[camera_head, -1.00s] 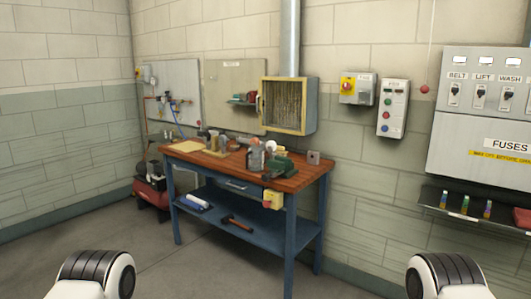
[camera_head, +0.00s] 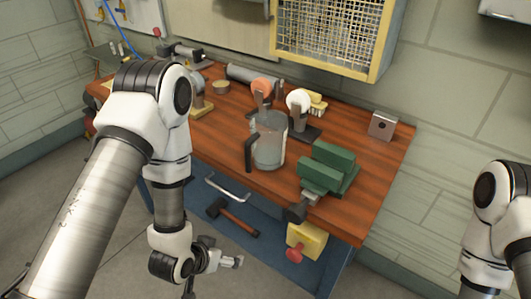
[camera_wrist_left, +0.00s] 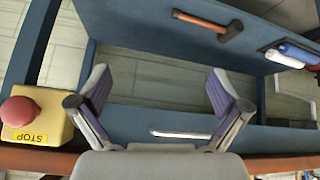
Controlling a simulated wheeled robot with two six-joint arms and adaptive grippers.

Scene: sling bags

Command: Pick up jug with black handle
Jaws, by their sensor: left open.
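The jug (camera_head: 269,145) is clear and has a black handle (camera_head: 249,153) on its left side. It stands upright on the wooden bench top, left of the green vise, in the head view. My left gripper (camera_head: 232,259) is in front of the bench and below its top, apart from the jug. In the left wrist view, its fingers (camera_wrist_left: 160,88) are spread and empty, over the bench's blue front and lower shelf. The jug is not in that wrist view. My right arm shows at the right edge of the head view, but its gripper is out of frame.
The green vise (camera_head: 328,170) sits right of the jug. A bench grinder (camera_head: 299,102) stands behind it. A yellow box with a red stop button (camera_head: 303,242) hangs on the bench front, also in the wrist view (camera_wrist_left: 38,118). A hammer (camera_head: 232,216) lies on the lower shelf.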

